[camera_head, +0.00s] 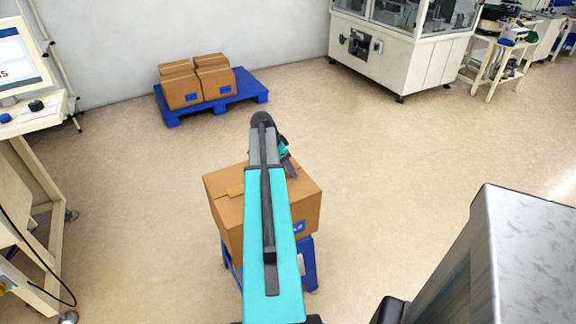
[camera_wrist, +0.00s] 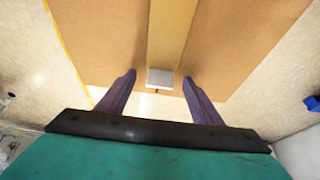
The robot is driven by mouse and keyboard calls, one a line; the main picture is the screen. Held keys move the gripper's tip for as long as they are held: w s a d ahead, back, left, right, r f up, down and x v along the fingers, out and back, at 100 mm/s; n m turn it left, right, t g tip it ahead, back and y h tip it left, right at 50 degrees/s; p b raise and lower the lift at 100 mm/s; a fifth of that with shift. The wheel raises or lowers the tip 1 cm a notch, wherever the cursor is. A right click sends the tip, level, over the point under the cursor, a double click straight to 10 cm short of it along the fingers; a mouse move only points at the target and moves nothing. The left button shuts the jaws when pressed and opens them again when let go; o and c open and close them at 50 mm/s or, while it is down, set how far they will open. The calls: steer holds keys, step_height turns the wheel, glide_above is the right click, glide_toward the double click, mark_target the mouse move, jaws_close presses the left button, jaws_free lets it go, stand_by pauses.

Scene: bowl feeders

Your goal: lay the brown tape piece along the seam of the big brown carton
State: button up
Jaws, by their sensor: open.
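The big brown carton (camera_head: 308,190) stands on a blue stand, partly hidden behind my arm. Its top also fills the upper wrist view (camera_wrist: 105,35). A lighter brown strip, which looks like the tape piece (camera_head: 236,190), lies on the carton top left of my arm. In the wrist view the tape piece (camera_wrist: 170,30) runs straight from the top edge down to a small grey-white block (camera_wrist: 160,77) near the carton's edge. My gripper (camera_head: 289,168) is over the carton's far right part. Its purple fingers (camera_wrist: 158,76) are apart, one each side of the block. The seam is not clearly visible.
The blue stand (camera_head: 308,268) is under the carton. A blue pallet (camera_head: 240,93) with several smaller cartons (camera_head: 215,75) is by the wall. A desk (camera_head: 40,115) is at left, and a grey metal surface (camera_head: 530,240) at right front. The floor between is clear.

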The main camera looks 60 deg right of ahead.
steer(key=b+v, duration=0.1)
steer(key=v, duration=1.2)
steer(key=shift+r+b, duration=0.35)
steer(key=shift+a, duration=0.1)
